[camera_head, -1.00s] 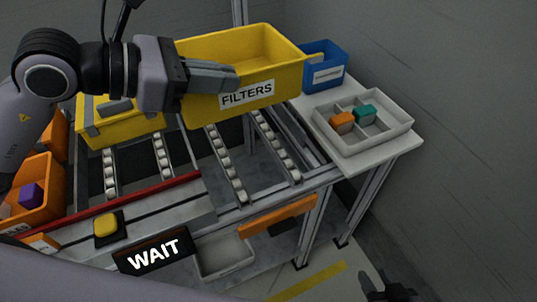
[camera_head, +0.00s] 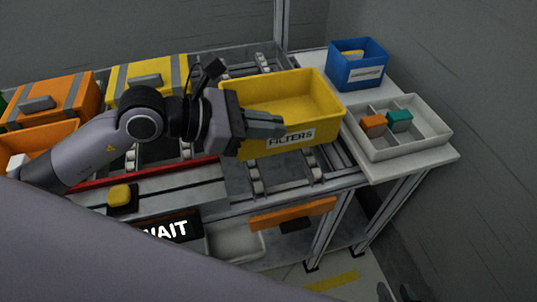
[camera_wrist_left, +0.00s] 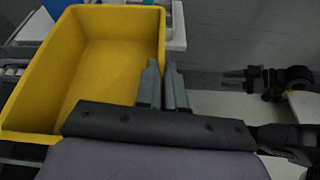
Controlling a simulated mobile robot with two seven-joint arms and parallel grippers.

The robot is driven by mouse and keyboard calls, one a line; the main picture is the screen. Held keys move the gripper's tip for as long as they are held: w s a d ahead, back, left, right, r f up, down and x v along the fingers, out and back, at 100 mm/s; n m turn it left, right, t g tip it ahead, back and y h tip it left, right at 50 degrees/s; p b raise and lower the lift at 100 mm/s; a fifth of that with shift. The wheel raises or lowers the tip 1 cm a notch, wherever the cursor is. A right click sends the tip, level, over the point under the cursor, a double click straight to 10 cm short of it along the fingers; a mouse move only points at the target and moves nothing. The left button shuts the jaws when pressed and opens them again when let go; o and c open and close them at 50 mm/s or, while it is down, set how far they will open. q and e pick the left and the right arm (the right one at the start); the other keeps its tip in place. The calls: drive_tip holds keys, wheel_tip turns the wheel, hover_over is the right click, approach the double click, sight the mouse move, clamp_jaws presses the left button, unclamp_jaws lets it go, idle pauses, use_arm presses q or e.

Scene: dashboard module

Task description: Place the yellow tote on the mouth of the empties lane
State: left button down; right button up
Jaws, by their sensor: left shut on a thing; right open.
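The yellow tote (camera_head: 315,95), open-topped and labelled FILTERS, looks empty. In the head view it is over the right-hand roller lane (camera_head: 316,168); I cannot tell whether it touches the rollers. No label naming the empties lane shows. My right gripper (camera_wrist_left: 235,80) is open and empty, apart from the tote, at the right of the wrist view.
A blue bin (camera_head: 355,70) and a white divided tray (camera_head: 440,135) with orange and teal blocks stand on the right-hand bench. A yellow strapped case (camera_head: 150,85) and orange boxes (camera_head: 55,100) are left. A red bar (camera_head: 180,166), yellow button (camera_head: 122,196) and WAIT sign (camera_head: 172,229) are in front.

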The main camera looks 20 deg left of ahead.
sight(265, 154)
use_arm(q)
wheel_tip(265, 154, down, 8)
drive_tip(key=shift+r+b, duration=0.15)
drive_tip(key=shift+b, duration=0.3)
drive_tip(key=shift+r, duration=0.1)
drive_tip(key=c, duration=1.6)
unclamp_jaws()
drive_tip(key=shift+f, duration=0.25)
drive_tip(key=o, duration=0.4)
drive_tip(key=shift+c, duration=0.2)
drive_tip(key=shift+r, duration=0.2)
